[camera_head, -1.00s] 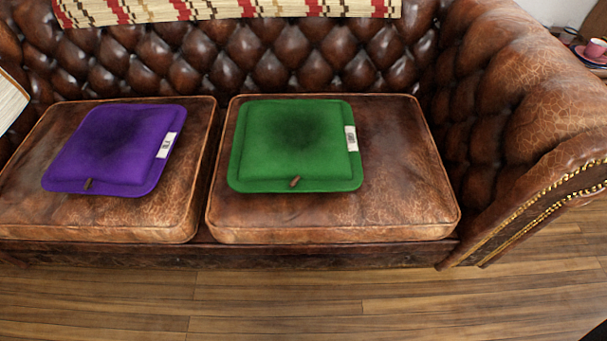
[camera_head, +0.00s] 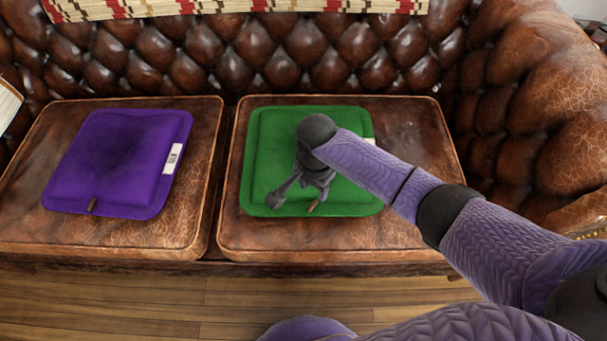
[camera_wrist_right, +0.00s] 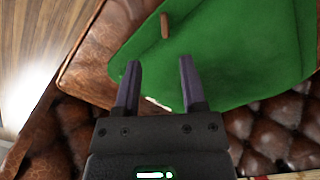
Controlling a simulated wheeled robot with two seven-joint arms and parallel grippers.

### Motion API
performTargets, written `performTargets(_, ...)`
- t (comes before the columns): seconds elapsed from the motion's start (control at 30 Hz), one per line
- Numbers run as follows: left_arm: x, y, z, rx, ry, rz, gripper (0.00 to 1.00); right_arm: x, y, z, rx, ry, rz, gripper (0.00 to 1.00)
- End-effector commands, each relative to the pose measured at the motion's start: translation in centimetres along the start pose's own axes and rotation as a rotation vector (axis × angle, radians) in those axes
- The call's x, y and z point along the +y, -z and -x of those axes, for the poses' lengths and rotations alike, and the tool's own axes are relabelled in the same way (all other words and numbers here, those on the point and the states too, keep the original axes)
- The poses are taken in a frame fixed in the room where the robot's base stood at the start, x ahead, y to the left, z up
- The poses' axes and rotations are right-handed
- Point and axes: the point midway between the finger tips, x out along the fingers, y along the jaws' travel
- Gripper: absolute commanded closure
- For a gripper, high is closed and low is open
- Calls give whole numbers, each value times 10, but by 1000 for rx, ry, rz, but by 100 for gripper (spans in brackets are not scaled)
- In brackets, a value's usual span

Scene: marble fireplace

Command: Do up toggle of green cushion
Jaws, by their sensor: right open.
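The green cushion (camera_head: 262,150) lies flat on the right seat of the brown leather sofa, partly hidden by my right arm. Its brown toggle (camera_head: 313,206) shows at the front edge, just in front of my right gripper (camera_head: 312,186). In the right wrist view, the toggle (camera_wrist_right: 165,25) lies on the green cushion (camera_wrist_right: 235,50), beyond the tips of my right gripper (camera_wrist_right: 160,64). The jaws are open and nothing shows held between them. The gripper is over the cushion; its exact height is unclear. My left gripper is out of view.
A purple cushion (camera_head: 112,155) with its own toggle (camera_head: 92,205) lies on the left seat. The tufted backrest (camera_head: 200,65) rises behind, with a patterned throw (camera_head: 235,8) on top. The right armrest (camera_head: 550,110) is at the right; wooden floor (camera_head: 130,305) lies in front.

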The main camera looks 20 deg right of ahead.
Motion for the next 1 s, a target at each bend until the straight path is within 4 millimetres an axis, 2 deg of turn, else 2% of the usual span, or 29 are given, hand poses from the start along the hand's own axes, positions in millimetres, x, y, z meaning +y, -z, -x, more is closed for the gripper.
performTargets(0.07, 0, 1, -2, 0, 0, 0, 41, -4, -5, 0, -7, 3, 2, 47)
performTargets(0.13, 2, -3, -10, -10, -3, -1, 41, -4, -6, -10, -10, 1, 1, 47)
performTargets(0.3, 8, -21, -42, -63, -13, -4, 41, -3, -6, -58, -12, -4, 0, 47)
performTargets(0.4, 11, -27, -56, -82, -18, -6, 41, -3, -6, -80, -11, -3, 1, 47)
performTargets(0.5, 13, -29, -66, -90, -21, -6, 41, -4, -6, -93, -9, -1, 0, 47)
performTargets(0.6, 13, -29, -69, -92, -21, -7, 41, -4, -6, -98, -7, 2, 0, 47)
performTargets(0.87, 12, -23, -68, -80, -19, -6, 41, -4, -5, -96, -6, 4, 0, 47)
performTargets(1.0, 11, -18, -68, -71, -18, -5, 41, -4, -5, -96, -6, 4, 0, 77)
